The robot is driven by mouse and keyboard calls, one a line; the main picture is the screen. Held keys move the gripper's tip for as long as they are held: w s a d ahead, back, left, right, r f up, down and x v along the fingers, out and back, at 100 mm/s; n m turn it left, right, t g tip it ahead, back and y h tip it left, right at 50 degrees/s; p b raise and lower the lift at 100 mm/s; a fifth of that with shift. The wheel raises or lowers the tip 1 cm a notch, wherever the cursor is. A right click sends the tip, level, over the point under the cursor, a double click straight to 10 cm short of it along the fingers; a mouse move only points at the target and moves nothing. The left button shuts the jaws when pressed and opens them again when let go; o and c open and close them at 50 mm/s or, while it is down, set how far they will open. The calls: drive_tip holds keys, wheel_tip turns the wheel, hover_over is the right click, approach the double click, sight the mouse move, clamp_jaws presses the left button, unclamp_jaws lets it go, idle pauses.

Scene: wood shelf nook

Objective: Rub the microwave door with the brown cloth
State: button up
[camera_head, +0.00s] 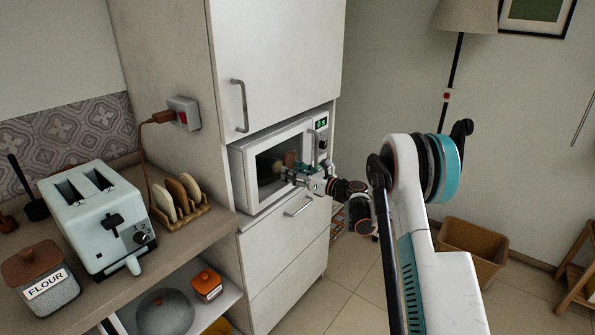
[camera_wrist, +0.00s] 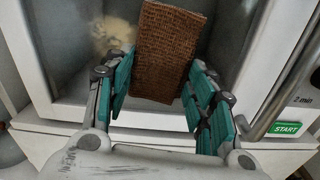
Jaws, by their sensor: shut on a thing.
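The white microwave (camera_head: 243,180) sits in a cabinet niche, its dark-windowed door (camera_wrist: 75,65) facing me. My gripper (camera_head: 292,172) is in front of the door. In the wrist view its teal-padded fingers (camera_wrist: 158,88) are shut on the brown cloth (camera_wrist: 168,50), a woven rectangular piece standing up between them. The cloth is at the door window and seems to lie against it, but contact cannot be told for sure. It shows small in the head view (camera_head: 289,158). A pale, blurry patch (camera_wrist: 112,36) shows on the window left of the cloth.
The microwave handle (camera_wrist: 290,85) stands out at the right, near the START button (camera_wrist: 286,128). A drawer handle (camera_head: 299,206) juts below. A toaster (camera_head: 105,215), toast rack (camera_head: 180,205) and flour jar (camera_head: 42,290) stand on the left counter.

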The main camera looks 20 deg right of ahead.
sight(272, 178)
drive_tip(key=shift+s+a, duration=0.75)
drive_tip(key=shift+a, duration=0.4)
drive_tip(key=shift+s+a, duration=0.8)
drive_tip(key=shift+a, duration=0.3)
drive_tip(key=shift+s+a, duration=0.75)
drive_tip(key=shift+a, duration=0.4)
drive_tip(key=shift+s, duration=0.1)
drive_tip(key=shift+v, duration=2.9)
drive_tip(key=shift+d, duration=0.2)
drive_tip(key=v, duration=0.2)
drive_tip(key=shift+s+d, duration=0.2)
drive_tip(key=shift+s, duration=0.15)
drive_tip(key=shift+w+a, duration=0.1)
drive_tip(key=shift+w+a+r, duration=0.3)
drive_tip(key=shift+w+a, duration=0.35)
drive_tip(key=shift+w, duration=0.25)
drive_tip(key=shift+w+a+r, duration=0.3)
drive_tip(key=shift+w+a, duration=0.3)
drive_tip(key=shift+w, duration=0.25)
drive_tip(key=shift+w+a+r, duration=0.3)
drive_tip(key=shift+w+a, duration=0.35)
drive_tip(key=shift+w, duration=0.25)
